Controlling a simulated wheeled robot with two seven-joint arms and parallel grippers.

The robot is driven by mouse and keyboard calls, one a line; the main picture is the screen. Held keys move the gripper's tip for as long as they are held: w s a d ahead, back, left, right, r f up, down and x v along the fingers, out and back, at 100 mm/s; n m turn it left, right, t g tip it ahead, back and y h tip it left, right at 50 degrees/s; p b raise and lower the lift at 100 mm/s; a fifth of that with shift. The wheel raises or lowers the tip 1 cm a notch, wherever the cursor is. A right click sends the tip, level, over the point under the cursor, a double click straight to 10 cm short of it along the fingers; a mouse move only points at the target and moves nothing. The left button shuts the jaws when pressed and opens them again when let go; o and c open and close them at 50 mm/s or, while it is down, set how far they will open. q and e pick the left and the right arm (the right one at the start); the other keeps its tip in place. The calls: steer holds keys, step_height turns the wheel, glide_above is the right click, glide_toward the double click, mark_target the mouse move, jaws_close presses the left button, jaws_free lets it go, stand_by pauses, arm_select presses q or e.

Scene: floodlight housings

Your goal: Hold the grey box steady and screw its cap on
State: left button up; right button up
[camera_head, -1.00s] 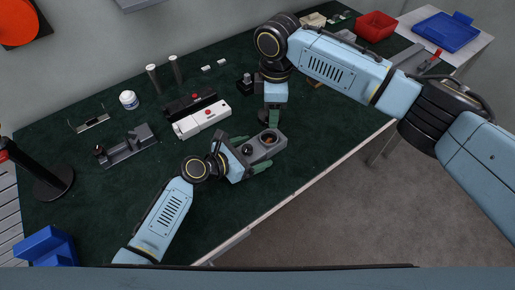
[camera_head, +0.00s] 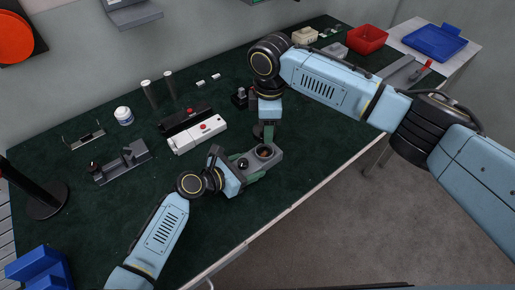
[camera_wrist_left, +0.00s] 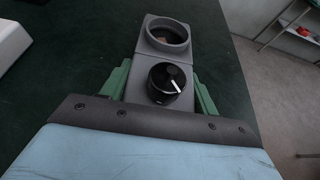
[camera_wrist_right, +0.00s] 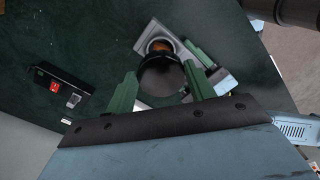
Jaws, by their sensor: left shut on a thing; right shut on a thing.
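The grey box (camera_head: 277,156) has a round open collar at one end and a black knob with a white pointer line at the other. It also shows in the left wrist view (camera_wrist_left: 148,49). My left gripper (camera_head: 246,168) is shut on the box around its knob end, with green fingers on both sides. My right gripper (camera_head: 268,133) is shut on the dark round cap (camera_wrist_right: 162,76), just behind and above the collar. In the right wrist view the cap partly covers the collar, whose inside looks orange-brown. The cap appears apart from the collar.
A white box with a red button (camera_head: 196,138) and a black one lie left of the grey box. A grey fixture (camera_head: 120,162), a white jar (camera_head: 124,116) and two posts stand farther left. The table's front edge is close to the grey box.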

steer(key=shift+d+f, duration=0.1)
steer(key=shift+f, duration=2.05)
steer(key=shift+f, duration=0.9)
steer(key=shift+f, duration=0.55)
